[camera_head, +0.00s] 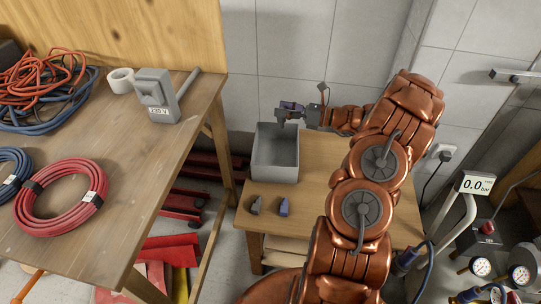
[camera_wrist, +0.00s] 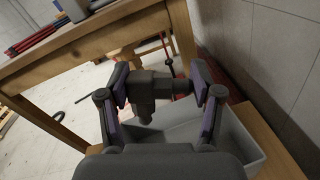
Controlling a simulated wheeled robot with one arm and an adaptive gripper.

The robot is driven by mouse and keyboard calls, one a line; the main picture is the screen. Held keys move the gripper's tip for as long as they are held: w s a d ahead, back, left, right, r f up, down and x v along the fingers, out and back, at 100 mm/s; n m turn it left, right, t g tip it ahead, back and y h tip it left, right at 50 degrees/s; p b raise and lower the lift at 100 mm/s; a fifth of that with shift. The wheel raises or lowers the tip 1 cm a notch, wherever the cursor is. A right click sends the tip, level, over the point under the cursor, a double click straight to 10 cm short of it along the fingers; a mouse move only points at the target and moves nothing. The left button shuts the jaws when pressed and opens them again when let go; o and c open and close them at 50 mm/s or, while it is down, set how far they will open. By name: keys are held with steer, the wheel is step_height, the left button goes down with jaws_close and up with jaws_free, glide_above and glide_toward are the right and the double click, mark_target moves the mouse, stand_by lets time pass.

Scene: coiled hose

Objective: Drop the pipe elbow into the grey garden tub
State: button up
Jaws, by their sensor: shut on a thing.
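My gripper (camera_head: 291,108) is shut on a dark grey pipe elbow (camera_wrist: 150,88), which sits between the two purple-padded fingers in the wrist view. The grey garden tub (camera_head: 275,174) is an open rectangular box on the small wooden table. My gripper is above the tub's far edge in the head view. In the wrist view the tub (camera_wrist: 239,146) shows below and beyond the elbow, partly hidden by the elbow and the fingers. The elbow is apart from the tub.
A dark grey piece (camera_head: 255,206) and a blue-purple piece (camera_head: 284,207) lie on the small table (camera_head: 309,221) in front of the tub. A workbench (camera_head: 130,147) at left holds coiled hoses and a grey box. A tiled wall stands close behind the tub.

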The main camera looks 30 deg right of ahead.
steer(key=shift+d+f, duration=0.35)
steer(key=shift+f, duration=0.05)
steer(key=shift+w+a+f+b, duration=0.1)
steer(key=shift+a+f+b, duration=0.1)
steer(key=shift+f+b, duration=0.6)
step_height(320, 180, down, 4)
steer(key=b, duration=0.2)
steer(key=shift+b, duration=0.4)
steer(key=o, duration=1.6)
steer(key=shift+d, duration=0.1)
steer(key=v, duration=1.2)
